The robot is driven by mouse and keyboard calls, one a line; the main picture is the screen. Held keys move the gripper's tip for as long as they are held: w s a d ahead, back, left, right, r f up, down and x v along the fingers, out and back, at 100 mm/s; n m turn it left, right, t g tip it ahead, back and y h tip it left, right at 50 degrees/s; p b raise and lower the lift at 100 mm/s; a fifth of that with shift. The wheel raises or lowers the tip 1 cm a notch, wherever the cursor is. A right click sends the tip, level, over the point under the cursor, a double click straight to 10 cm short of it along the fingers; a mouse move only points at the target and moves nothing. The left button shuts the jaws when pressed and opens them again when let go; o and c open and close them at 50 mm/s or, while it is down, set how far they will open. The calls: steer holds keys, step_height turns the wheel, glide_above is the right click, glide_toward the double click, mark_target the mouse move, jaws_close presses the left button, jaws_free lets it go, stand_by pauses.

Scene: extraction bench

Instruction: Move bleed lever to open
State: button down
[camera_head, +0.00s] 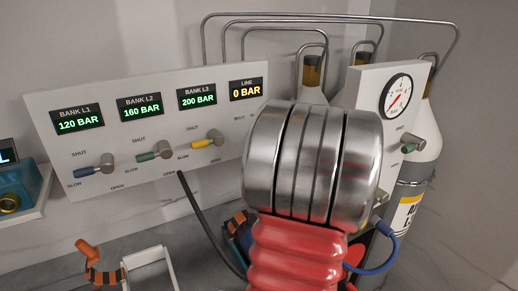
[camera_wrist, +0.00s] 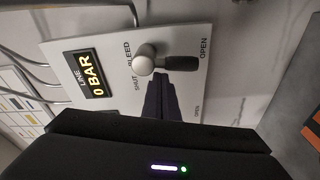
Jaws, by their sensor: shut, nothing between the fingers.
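In the wrist view the bleed lever (camera_wrist: 183,68) has a round silver hub and a dark grey handle on the pale panel. The handle points to the right of the picture, its end close to the word OPEN; the words BLEED and SHUT are on the hub's other side. My gripper (camera_wrist: 158,80) shows as dark, closed fingers just below the hub and handle; they hold nothing. I cannot tell whether they touch the lever. In the head view my arm hides the bleed lever and the gripper.
The LINE display (camera_wrist: 90,74) reads 0 BAR. In the head view the panel also carries blue (camera_head: 93,169), green (camera_head: 153,154) and yellow (camera_head: 206,142) bank levers. A gauge (camera_head: 397,96) and gas cylinder (camera_head: 417,170) stand at the right. Pipes run above.

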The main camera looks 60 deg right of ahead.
step_height(320, 180, up, 7)
steer(key=shift+f, duration=0.2)
stand_by(0.6)
